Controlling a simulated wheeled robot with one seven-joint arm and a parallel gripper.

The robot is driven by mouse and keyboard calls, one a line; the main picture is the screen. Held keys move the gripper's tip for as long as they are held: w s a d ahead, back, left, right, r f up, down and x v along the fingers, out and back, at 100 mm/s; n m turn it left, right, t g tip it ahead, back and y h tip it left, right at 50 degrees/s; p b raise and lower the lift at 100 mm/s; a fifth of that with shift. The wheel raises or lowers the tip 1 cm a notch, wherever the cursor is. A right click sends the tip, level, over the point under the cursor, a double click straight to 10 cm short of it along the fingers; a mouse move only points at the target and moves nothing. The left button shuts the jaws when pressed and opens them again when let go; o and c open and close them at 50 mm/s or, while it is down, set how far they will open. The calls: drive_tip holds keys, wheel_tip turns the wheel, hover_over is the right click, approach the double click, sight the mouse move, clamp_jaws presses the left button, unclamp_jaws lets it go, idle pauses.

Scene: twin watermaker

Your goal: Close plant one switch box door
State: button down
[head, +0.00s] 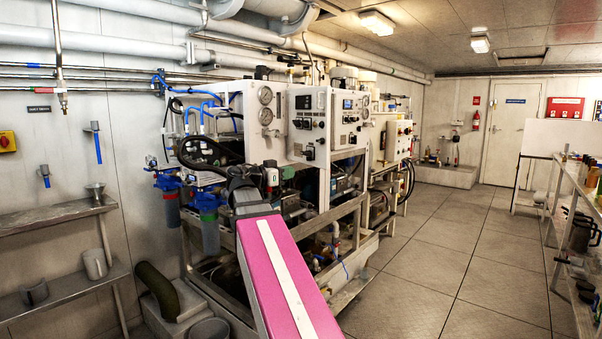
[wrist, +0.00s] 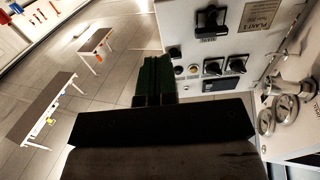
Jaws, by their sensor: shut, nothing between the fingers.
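The plant one switch box door (head: 312,112) is a white panel with dark knobs and a dark label, in the middle of the head view. In the wrist view the same white panel (wrist: 262,58) fills the upper right, with a "PLANT 1" label, a large black switch, small selectors and a dark display. I cannot tell how far it stands open. My gripper (wrist: 155,62) shows dark green fingers, shut and empty, beside the panel's left edge; whether they touch it is unclear. In the head view the fingers are not clearly visible.
Round pressure gauges (wrist: 285,107) sit right of the panel in the wrist view. Blue-topped filter housings (head: 208,225) stand left of the plant frame. A metal shelf (head: 60,215) is at left, shelving (head: 580,170) at right. The tiled floor (head: 460,260) between is clear.

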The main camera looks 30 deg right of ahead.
sight(325, 167)
drive_tip(key=d, duration=0.4)
drive_tip(key=w+d, duration=0.1)
drive_tip(key=d, duration=0.8)
drive_tip(key=shift+w+d, duration=0.15)
drive_tip(key=shift+w, duration=0.15)
